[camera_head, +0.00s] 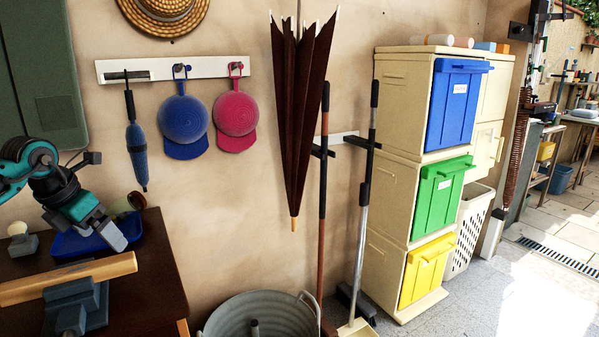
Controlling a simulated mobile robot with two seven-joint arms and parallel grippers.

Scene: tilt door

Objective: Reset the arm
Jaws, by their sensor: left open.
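My left arm comes in from the left edge, teal and black. Its left gripper (110,234) is open, pointing down and to the right over a blue tray (68,244) on the dark table; I see nothing held in it, and its fingers are small in the picture. The cream cabinet (395,187) stands well to the right, far from the gripper. Its front has a blue door (455,108) on top, a green door (438,200) in the middle and a yellow door (425,272) at the bottom. I cannot tell whether any is slightly tilted. My right gripper is not in view.
A wooden board (60,280) lies across a blue-grey vise (85,300) on the dark table (155,280), just below the gripper. Caps hang on the wall.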

